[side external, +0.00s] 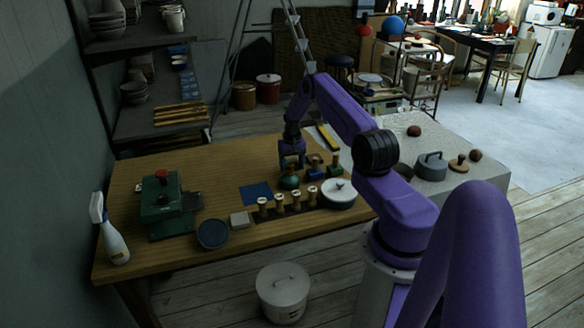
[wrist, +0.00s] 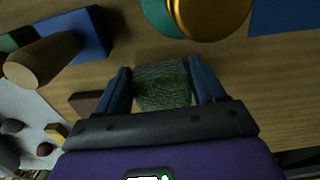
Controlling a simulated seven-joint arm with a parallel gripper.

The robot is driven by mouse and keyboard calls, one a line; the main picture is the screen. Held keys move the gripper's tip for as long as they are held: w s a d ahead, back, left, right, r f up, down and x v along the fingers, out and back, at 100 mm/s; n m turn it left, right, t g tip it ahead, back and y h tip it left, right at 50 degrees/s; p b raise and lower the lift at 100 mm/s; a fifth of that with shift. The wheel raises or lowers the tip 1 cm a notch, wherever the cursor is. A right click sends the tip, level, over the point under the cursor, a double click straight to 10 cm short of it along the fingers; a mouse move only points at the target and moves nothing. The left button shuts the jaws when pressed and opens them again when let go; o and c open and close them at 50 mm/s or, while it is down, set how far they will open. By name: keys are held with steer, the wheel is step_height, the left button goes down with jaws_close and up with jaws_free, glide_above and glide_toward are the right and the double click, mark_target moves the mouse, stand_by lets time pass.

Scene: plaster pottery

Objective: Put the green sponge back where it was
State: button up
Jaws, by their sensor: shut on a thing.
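My gripper (wrist: 163,88) is shut on the green sponge (wrist: 163,85), a mottled dark green block between its two blue fingers in the wrist view. In the side external view my gripper (side external: 292,162) points down over the wooden table (side external: 215,165), behind a round green thing with a gold top (side external: 290,181). The sponge cannot be made out there. I cannot tell whether it touches the table or hangs just above it.
A blue block with a wooden handle (wrist: 45,58) is close left in the wrist view; the round gold-topped thing (wrist: 205,12) is ahead. A flat blue square (side external: 256,193), several wooden-knobbed pieces (side external: 295,199) and a lidded pot (side external: 339,194) stand nearer the camera.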

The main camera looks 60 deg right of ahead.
steer(key=shift+f, duration=0.45)
steer(key=shift+f, duration=0.15)
steer(key=o, duration=0.9)
steer(key=shift+o, duration=0.2)
